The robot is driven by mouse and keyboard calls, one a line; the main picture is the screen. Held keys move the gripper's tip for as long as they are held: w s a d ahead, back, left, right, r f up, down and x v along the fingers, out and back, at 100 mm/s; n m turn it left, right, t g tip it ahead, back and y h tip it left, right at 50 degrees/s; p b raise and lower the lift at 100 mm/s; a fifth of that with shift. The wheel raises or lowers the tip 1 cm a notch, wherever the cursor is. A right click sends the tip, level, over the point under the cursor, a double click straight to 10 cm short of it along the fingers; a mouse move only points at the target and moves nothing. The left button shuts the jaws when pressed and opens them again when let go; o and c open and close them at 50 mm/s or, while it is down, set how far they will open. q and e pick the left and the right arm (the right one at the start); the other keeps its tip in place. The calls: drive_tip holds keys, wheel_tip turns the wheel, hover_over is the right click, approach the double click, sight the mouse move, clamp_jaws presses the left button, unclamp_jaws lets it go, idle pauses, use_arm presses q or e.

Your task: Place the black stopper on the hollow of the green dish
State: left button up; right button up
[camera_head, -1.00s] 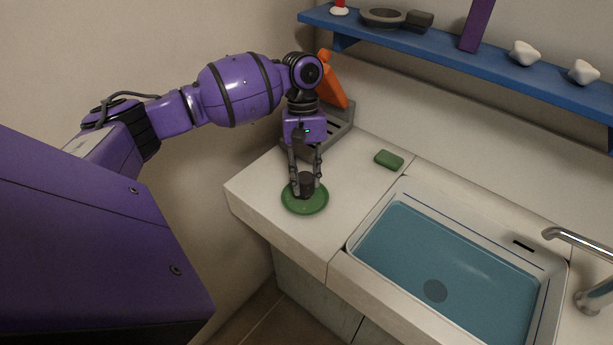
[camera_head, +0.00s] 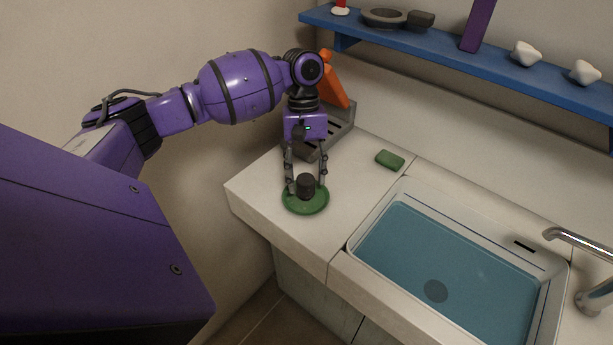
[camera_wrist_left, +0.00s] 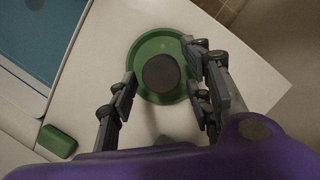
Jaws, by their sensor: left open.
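The black stopper (camera_head: 306,185) stands upright on the green dish (camera_head: 306,207), near its middle. The dish lies on the white counter left of the sink. My left gripper (camera_head: 307,187) is open, with its fingers on either side of the stopper and apart from it. In the left wrist view the stopper (camera_wrist_left: 161,74) sits inside the rim of the dish (camera_wrist_left: 147,47), and the open left gripper (camera_wrist_left: 160,92) shows a gap beside it. The hollow is hidden under the stopper. My right gripper is not in view.
A grey rack (camera_head: 340,130) with an orange object (camera_head: 333,85) stands behind my gripper. A blue shelf (camera_head: 450,55) runs along the wall. A faucet (camera_head: 585,245) is at right.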

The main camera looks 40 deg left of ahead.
use_arm(q)
drive_tip(key=v, duration=1.1)
